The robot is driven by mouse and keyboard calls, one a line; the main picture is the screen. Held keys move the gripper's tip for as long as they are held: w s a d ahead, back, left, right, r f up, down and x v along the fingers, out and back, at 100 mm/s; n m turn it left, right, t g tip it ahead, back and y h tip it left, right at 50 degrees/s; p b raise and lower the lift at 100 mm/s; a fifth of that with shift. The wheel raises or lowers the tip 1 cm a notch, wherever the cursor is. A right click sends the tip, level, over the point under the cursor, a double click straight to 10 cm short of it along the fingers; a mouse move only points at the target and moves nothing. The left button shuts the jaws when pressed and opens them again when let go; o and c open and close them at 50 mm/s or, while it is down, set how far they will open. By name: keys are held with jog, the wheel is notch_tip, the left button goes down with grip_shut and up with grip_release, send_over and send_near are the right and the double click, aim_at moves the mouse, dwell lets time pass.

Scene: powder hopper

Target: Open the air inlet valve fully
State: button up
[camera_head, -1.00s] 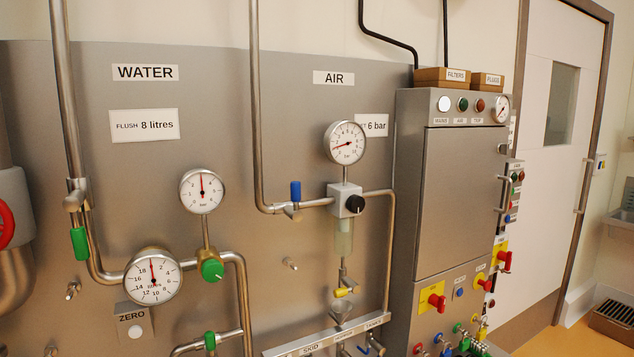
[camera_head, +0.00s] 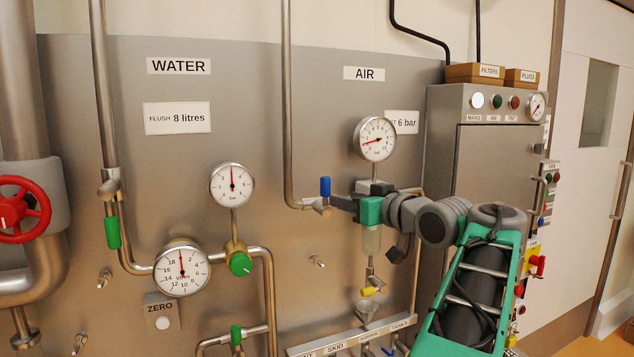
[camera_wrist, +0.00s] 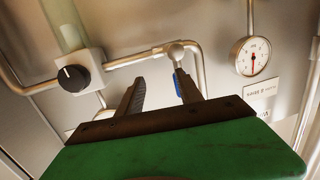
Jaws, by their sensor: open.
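The air inlet valve (camera_head: 322,206) sits on the horizontal pipe under the AIR sign. Its blue lever (camera_head: 325,187) stands upright, crosswise to that pipe. My gripper (camera_head: 336,202) is open and comes in from the right, with its fingertips close to the valve. In the wrist view, the gripper (camera_wrist: 162,92) has its two dark fingers apart. The blue lever (camera_wrist: 178,84) shows beside the inner side of the right finger, partly hidden by it. I cannot tell whether they touch. The valve's metal body (camera_wrist: 175,50) lies just beyond the fingertips.
The regulator's black knob (camera_wrist: 72,78) is left of the fingers in the wrist view. The air gauge (camera_head: 375,139) is above my gripper, and a clear bowl (camera_head: 371,240) hangs below. A water gauge (camera_head: 232,184) is to the left. The grey cabinet (camera_head: 500,170) stands to the right.

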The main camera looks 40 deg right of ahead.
aim_at(329, 182)
jog(key=shift+n+t+y, duration=0.7)
jog(key=a+r, duration=0.1)
jog(key=r, duration=0.1)
jog(key=w+a+r, duration=0.1)
jog(key=shift+w+a+r, duration=0.1)
jog(key=shift+a+r, duration=0.25)
jog(key=w+p, duration=0.1)
jog(key=w, duration=0.6)
jog(key=shift+d+f+p, duration=0.1)
jog(key=shift+d+p, duration=0.1)
jog(key=shift+p, duration=0.2)
grip_shut()
